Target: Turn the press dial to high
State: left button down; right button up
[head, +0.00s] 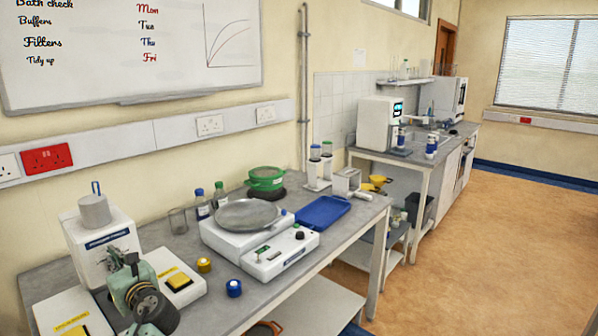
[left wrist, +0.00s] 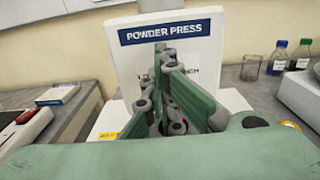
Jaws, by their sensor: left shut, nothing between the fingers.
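The powder press (head: 95,235) is a white box with a blue name label, at the left of the bench in the head view. In the left wrist view the press (left wrist: 135,60) fills the middle, its label readable at the top. My left gripper (head: 130,262) is green and grey, shut and empty, in front of the press face. In the left wrist view my gripper (left wrist: 170,65) points at the face just below the label. It covers the middle of the face and part of the lettering. I cannot make out the dial or its setting, nor whether the fingers touch anything.
White units with yellow pads (head: 178,280) flank the press. A yellow-topped item (head: 204,265), a blue-topped item (head: 233,288) and a white device with a round pan (head: 247,215) stand to the right. A blue tray (head: 322,212) lies farther along.

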pick_arm(q)
jog(key=shift+a+r, duration=0.25)
jog(key=shift+f, duration=0.25)
dwell(0.5)
jog(key=shift+w+d, duration=0.1)
